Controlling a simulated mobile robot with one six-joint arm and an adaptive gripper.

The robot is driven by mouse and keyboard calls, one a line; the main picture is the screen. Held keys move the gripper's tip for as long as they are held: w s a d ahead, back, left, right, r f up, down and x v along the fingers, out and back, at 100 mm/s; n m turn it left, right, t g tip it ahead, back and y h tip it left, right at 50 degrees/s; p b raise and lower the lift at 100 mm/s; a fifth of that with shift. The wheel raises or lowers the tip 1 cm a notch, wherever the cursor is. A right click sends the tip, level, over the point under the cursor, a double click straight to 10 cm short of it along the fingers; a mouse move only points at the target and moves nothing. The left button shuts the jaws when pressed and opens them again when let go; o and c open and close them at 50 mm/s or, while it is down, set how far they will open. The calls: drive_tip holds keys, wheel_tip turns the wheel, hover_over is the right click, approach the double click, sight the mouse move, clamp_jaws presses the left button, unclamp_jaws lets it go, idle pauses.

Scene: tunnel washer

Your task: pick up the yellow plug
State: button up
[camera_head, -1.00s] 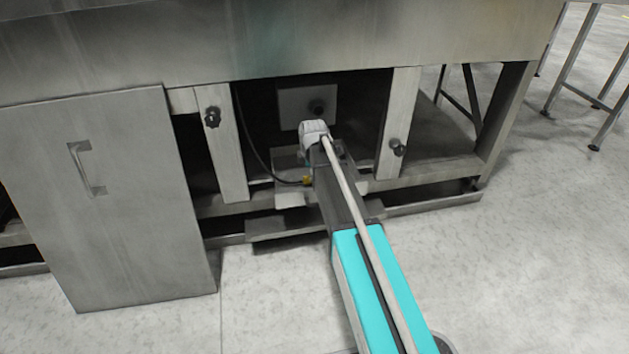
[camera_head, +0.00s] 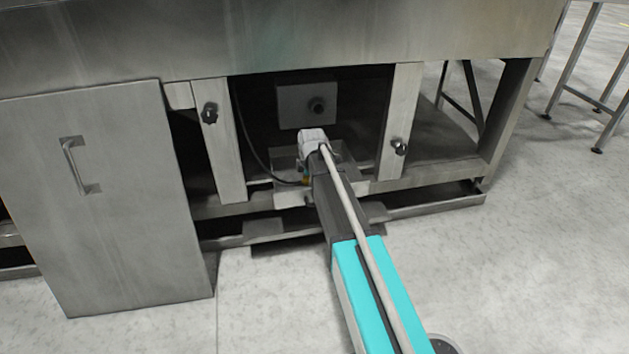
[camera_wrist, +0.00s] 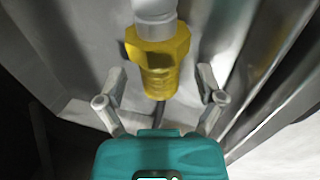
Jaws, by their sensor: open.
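The yellow plug (camera_wrist: 158,60) is large in the wrist view, with a hex-shaped collar and a narrower threaded-looking end pointing toward my gripper. Its other end meets a white-grey round piece (camera_wrist: 155,15) at the top edge. My gripper (camera_wrist: 161,74) is open, with one finger on each side of the plug and visible gaps between. In the head view only a small yellow spot of the plug (camera_head: 305,180) shows beside my arm, under the machine. My gripper's fingers are hidden there behind my arm.
The steel machine (camera_head: 300,45) overhangs the bay. Two uprights with black knobs (camera_head: 210,112) flank the opening, and a dark cable (camera_head: 250,150) hangs inside. A steel door panel (camera_head: 110,200) with a handle stands at left. The floor (camera_head: 520,270) at right is clear.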

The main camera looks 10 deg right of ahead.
idle(0.3)
clamp_jaws()
idle(0.3)
drive_tip(key=shift+r, duration=0.15)
wheel_tip(320, 180, up, 3)
drive_tip(key=p, duration=0.3)
drive_tip(key=s+a+r+p, duration=0.2)
drive_tip(key=s+r+p, duration=0.7)
drive_tip(key=s, duration=0.4)
drive_tip(key=shift+s+a+r+p, duration=0.35)
drive_tip(key=shift+s+a+p, duration=0.05)
drive_tip(key=shift+p, duration=0.1)
